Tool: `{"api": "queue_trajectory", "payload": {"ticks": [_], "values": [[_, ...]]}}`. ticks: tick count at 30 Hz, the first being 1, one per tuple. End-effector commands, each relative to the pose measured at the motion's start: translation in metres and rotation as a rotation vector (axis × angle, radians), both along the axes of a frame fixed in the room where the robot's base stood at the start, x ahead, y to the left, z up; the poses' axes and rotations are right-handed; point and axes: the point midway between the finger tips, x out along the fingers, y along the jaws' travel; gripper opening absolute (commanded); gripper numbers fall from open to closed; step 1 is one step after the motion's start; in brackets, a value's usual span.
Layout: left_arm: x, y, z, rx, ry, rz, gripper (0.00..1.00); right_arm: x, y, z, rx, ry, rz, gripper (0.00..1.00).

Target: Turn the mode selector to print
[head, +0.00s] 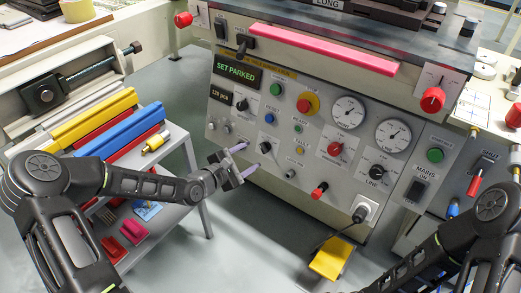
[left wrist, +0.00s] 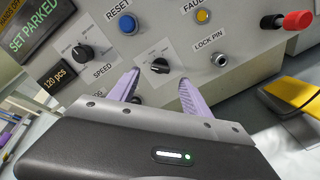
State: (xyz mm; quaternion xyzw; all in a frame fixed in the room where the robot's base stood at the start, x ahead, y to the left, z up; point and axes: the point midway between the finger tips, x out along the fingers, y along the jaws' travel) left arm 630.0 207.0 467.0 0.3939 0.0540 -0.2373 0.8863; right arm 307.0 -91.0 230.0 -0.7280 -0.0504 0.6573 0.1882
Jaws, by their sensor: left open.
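The mode selector appears to be the small black rotary knob (left wrist: 160,66) on a white plate in the left wrist view. It also shows on the panel in the head view (head: 265,147). Its lettering is too small to read, so its setting cannot be told. My left gripper (head: 245,160) is open and empty, with its two purple fingers pointing at the panel. In the left wrist view the fingertips (left wrist: 158,77) stand on either side of the knob. I cannot tell whether they touch it. My right gripper is outside the head view; only my right arm shows at lower right.
The speed knob (left wrist: 85,52), blue reset button (left wrist: 125,22) and lock pin (left wrist: 220,60) are close to the left fingers. A red-ended lever (head: 319,190) sticks out lower right. A shelf with coloured bars (head: 120,130) stands left, and a yellow pedal (head: 332,258) lies below.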

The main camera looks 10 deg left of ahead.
Motion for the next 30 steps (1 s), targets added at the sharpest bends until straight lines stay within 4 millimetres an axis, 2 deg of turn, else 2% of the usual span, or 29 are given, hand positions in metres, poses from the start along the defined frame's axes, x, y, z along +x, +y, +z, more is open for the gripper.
{"api": "queue_trajectory", "payload": {"ticks": [9,13,24,30], "values": [[0.041,-0.020,-0.017,0.000,-0.001,-0.003,0.56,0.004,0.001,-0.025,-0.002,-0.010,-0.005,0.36],[0.055,-0.025,-0.020,0.000,-0.002,-0.002,0.56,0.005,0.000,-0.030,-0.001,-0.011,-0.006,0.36],[0.062,-0.027,-0.020,0.000,0.001,-0.001,0.56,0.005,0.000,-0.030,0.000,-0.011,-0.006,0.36],[0.062,-0.027,-0.020,0.000,0.001,-0.001,0.41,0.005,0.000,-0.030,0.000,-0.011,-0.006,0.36]]}}
